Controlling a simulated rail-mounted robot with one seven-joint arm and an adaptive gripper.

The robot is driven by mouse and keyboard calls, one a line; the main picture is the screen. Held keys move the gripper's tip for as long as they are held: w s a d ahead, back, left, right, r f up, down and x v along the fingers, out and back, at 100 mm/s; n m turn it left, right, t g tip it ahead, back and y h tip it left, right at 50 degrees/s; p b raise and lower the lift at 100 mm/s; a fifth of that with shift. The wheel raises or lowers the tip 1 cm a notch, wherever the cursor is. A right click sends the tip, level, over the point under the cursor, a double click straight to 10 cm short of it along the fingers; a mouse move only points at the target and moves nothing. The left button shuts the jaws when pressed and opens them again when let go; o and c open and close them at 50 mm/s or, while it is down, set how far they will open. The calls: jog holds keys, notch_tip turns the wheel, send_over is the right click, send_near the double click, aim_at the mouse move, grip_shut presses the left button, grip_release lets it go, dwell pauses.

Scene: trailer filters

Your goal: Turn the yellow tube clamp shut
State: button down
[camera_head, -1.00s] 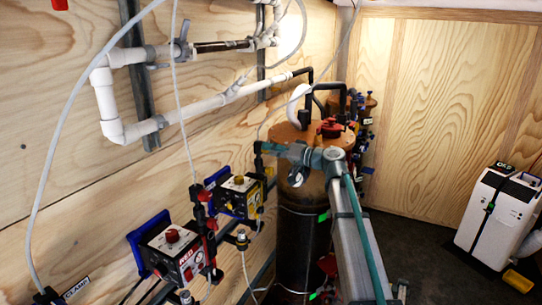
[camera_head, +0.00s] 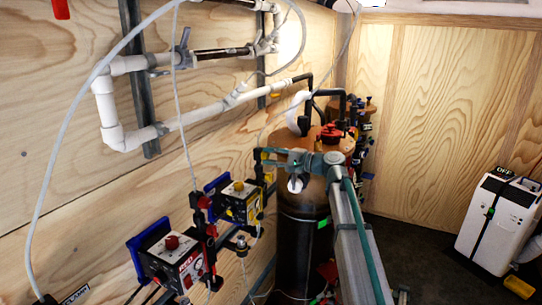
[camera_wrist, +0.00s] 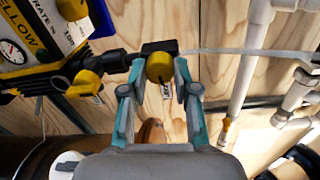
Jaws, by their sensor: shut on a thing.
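The yellow tube clamp shows in the wrist view as a rounded yellow knob (camera_wrist: 160,67) on a black fitting, with a pale tube running off to the right. My gripper (camera_wrist: 160,75) has its two teal-edged fingers on either side of this knob, shut on it. A small tag hangs by the knob. In the head view my gripper (camera_head: 263,157) reaches left to a black fitting beside the yellow control box (camera_head: 240,203); the knob itself is hidden there. How far the knob is turned cannot be told.
A second yellow knob (camera_wrist: 86,83) sits close left of my fingers, beside the yellow box (camera_wrist: 45,30). A red-knobbed box (camera_head: 170,262) is nearer on the wall. A brown-topped tank (camera_head: 302,140) stands behind my arm. White pipes (camera_head: 195,115) run along the wall.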

jog(key=shift+m, duration=0.6)
jog(key=c, duration=0.9)
grip_release()
jog(key=shift+o, duration=0.2)
jog(key=shift+d, duration=0.1)
jog(key=v, duration=1.1)
jog(key=shift+s+d, duration=0.15)
jog(key=shift+d, duration=0.25)
